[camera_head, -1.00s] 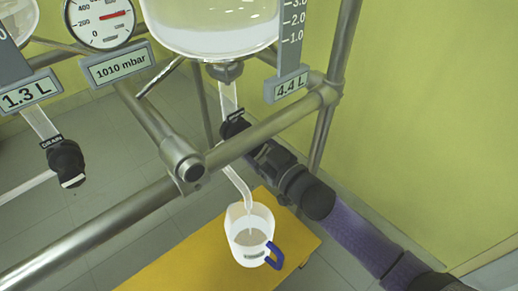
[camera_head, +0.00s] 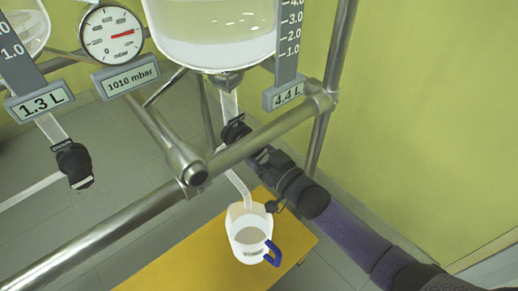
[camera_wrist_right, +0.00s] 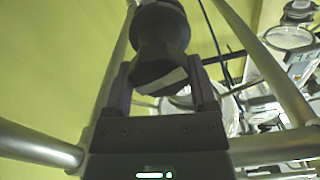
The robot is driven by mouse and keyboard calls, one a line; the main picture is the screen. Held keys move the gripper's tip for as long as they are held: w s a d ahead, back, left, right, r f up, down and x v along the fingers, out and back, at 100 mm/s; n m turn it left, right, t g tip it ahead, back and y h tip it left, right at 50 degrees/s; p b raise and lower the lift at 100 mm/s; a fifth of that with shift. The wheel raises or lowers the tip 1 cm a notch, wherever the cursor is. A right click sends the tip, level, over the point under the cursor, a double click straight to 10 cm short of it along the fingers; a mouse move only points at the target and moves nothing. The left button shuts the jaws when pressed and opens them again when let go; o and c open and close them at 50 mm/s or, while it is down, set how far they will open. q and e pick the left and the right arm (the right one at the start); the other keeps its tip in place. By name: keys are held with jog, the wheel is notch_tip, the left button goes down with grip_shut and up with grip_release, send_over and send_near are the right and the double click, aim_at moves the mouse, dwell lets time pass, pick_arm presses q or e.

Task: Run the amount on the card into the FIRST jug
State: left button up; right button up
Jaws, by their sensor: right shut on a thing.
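A clear jug with a blue handle (camera_head: 250,236) stands on a yellow bench, under the bent outlet tube (camera_head: 238,184) of the right reactor (camera_head: 215,30). Some greyish content shows inside it; its label is too small to read. The right reactor's level display (camera_head: 284,96) reads 4.4 L. Its black drain valve (camera_head: 234,131) sits on the tube below the vessel. My right gripper (camera_head: 262,158) is at this valve, partly hidden by the arm. In the right wrist view it is shut on the black valve handle (camera_wrist_right: 160,35). No card shows. My left gripper is out of view.
A left reactor's display (camera_head: 40,105) reads 1.3 L, with its own black drain valve (camera_head: 73,163) below. A round gauge (camera_head: 112,35) sits above a 1010 mbar display (camera_head: 126,76). A metal frame rail (camera_head: 100,235) crosses in front.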

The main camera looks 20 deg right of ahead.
jog(key=shift+m+p, duration=0.3)
jog(key=shift+m, duration=0.6)
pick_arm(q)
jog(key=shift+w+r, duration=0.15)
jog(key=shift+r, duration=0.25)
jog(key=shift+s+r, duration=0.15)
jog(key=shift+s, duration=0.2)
pick_arm(e)
jog(key=shift+m, duration=0.3)
jog(key=o, duration=1.2)
jog(key=shift+c, duration=0.2)
jog(key=shift+s, duration=0.1)
pick_arm(q)
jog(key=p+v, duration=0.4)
jog(key=p, duration=0.1)
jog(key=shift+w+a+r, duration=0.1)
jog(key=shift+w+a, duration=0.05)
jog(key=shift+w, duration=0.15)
pick_arm(e)
jog(key=v, duration=0.9)
jog(key=shift+s+d, duration=0.2)
jog(key=shift+s, duration=0.15)
